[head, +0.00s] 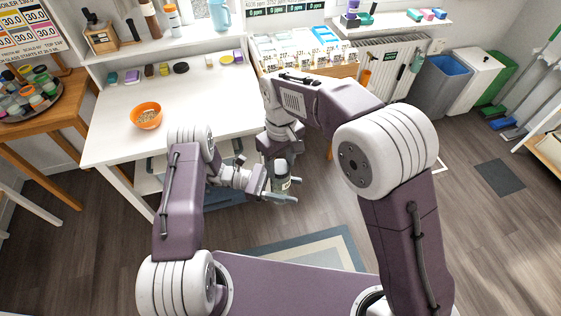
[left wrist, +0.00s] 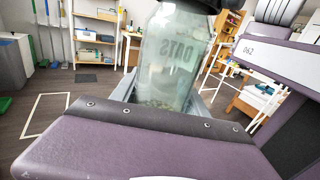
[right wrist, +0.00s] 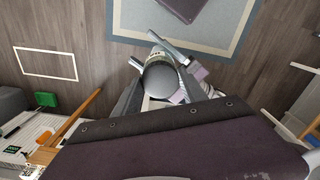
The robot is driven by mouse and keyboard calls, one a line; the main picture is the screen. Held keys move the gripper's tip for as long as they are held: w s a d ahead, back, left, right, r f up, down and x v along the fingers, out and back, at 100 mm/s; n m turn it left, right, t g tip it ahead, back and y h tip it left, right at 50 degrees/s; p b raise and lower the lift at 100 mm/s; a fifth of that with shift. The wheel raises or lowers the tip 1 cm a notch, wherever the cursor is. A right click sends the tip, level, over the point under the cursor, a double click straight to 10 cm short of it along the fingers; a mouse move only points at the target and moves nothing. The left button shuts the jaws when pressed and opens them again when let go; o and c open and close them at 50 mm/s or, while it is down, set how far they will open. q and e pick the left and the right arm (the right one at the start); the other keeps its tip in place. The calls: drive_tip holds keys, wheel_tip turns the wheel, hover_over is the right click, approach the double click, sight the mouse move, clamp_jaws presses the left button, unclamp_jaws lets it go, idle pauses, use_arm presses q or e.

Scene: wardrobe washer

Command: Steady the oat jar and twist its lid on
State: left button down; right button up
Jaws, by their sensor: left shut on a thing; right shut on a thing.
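The oat jar (head: 281,184) is clear glass with a pale filling low inside. It is held in the air in front of the white table. In the left wrist view the jar (left wrist: 172,62) stands nearly upright with OATS lettering. My left gripper (head: 282,196) is shut around its body. My right gripper (head: 279,163) comes down from above, at the jar's top. In the right wrist view the round dark grey lid (right wrist: 161,82) sits between the right fingers (right wrist: 160,92), which are shut on it. The lid lies over the jar's mouth; whether it is seated is hidden.
An orange bowl (head: 146,116) of oats stands on the white table (head: 185,95). Several small items line the table's back. A wooden side table with a tray of jars (head: 30,98) is at left. Bins (head: 440,85) stand at right. Open floor and a rug (head: 310,250) lie below.

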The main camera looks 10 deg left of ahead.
drive_tip(key=m, duration=2.6)
drive_tip(key=shift+m, duration=0.4)
drive_tip(key=m, duration=0.8)
drive_tip(key=shift+w+m, duration=0.1)
drive_tip(key=shift+m, duration=0.3)
